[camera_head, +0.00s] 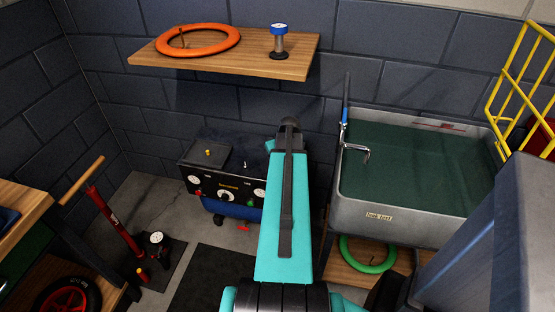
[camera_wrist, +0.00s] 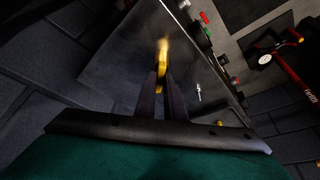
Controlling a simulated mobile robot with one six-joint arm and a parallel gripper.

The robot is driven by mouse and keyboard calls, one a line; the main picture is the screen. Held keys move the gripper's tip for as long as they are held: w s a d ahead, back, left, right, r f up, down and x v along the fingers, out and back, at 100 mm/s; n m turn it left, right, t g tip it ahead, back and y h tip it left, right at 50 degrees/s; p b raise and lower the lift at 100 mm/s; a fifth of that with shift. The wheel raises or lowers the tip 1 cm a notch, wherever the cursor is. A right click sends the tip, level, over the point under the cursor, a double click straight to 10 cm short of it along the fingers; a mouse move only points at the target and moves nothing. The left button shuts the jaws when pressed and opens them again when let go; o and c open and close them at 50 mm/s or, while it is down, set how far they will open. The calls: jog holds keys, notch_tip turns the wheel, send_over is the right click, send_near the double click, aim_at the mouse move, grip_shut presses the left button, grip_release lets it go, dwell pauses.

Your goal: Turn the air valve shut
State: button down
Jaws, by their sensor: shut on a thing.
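The compressor (camera_head: 228,180) is a dark cabinet with dials on its front and a blue tank below. A small yellow knob (camera_head: 208,152) stands on its top. In the wrist view, my gripper (camera_wrist: 163,77) points at the dark top panel (camera_wrist: 115,70), and its fingers are shut on a yellow handle (camera_wrist: 162,63), which I take for the air valve. A blurred yellow patch lies just beyond the tips. In the head view, my turquoise arm hides the gripper and what it holds. I cannot tell how far the valve is turned.
A small silver toggle (camera_wrist: 199,93) stands on the panel beside the fingers. A red floor pump (camera_head: 115,225) and a gauge (camera_head: 156,240) stand left. A grey sink (camera_head: 385,215) with a tap (camera_head: 358,152) is right. A wooden shelf (camera_head: 235,62) hangs above.

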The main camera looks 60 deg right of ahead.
jog(key=m, duration=0.2)
jog(key=m+h, duration=0.1)
jog(key=m, duration=0.1)
jog(key=shift+w+a+g, duration=0.15)
jog(key=shift+g, duration=0.25)
jog(key=shift+w+m+g+h, duration=0.1)
jog(key=shift+m+g+h, duration=0.5)
jog(key=shift+m, duration=1.3)
jog(key=c, duration=1.8)
grip_release()
jog(key=shift+c, duration=0.2)
jog(key=shift+a, duration=0.1)
jog(key=v, duration=1.3)
jog(key=shift+r+b, duration=0.35)
jog(key=shift+r, duration=0.1)
jog(key=shift+w, duration=0.15)
